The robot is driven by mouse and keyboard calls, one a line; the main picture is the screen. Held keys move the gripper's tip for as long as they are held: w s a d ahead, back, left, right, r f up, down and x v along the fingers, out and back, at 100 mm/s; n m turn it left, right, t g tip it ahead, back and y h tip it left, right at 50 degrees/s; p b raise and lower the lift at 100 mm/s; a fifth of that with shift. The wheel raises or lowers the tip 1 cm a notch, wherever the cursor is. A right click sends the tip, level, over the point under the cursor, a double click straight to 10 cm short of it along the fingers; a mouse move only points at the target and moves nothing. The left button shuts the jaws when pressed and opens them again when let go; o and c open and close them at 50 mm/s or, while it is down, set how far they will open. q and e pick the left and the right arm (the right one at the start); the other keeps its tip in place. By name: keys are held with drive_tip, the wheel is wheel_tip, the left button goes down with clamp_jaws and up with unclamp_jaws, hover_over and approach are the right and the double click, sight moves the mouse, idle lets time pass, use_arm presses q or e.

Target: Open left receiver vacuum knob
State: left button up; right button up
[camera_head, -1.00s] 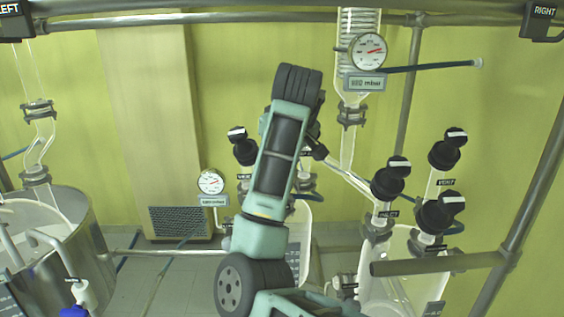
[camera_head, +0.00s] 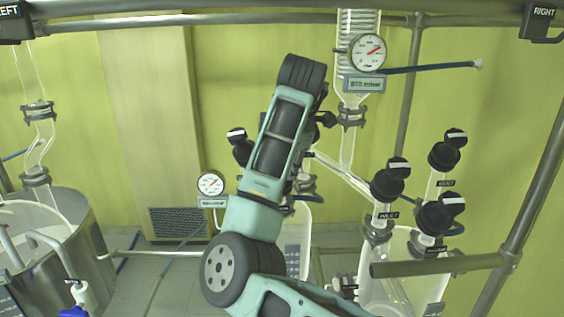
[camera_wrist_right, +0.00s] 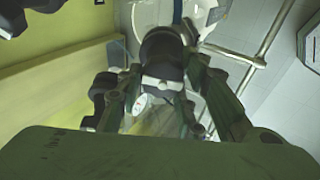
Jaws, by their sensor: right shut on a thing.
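The left receiver (camera_head: 297,240) is a glass vessel partly hidden behind my right arm in the head view. One of its black knobs with a white bar (camera_head: 238,140) shows left of the arm. In the right wrist view a round black knob (camera_wrist_right: 163,50) sits between the fingers of my right gripper (camera_wrist_right: 155,75), which is shut on it. Its label is not visible. In the head view my arm hides this knob and most of the gripper. My left gripper is not in view.
The right receiver (camera_head: 402,250) carries several black knobs, including the inlet knob (camera_head: 388,182), close to the right of my arm. A round gauge (camera_head: 210,184) hangs left of it and another gauge (camera_head: 368,52) above right. A metal frame post (camera_head: 525,210) stands at right.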

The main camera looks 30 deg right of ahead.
drive_tip(key=n, duration=0.5)
drive_tip(key=shift+w+r+n+g, duration=0.15)
drive_tip(key=shift+r+n+g, duration=0.15)
drive_tip(key=shift+n, duration=0.1)
drive_tip(key=n, duration=0.5)
drive_tip(key=shift+a+f+g, duration=0.1)
drive_tip(key=shift+a+g, duration=0.05)
drive_tip(key=shift+g, duration=0.25)
drive_tip(key=shift+n, duration=0.4)
drive_tip(key=shift+f, duration=0.1)
drive_tip(key=o, duration=1.1)
drive_tip(key=shift+a, duration=0.2)
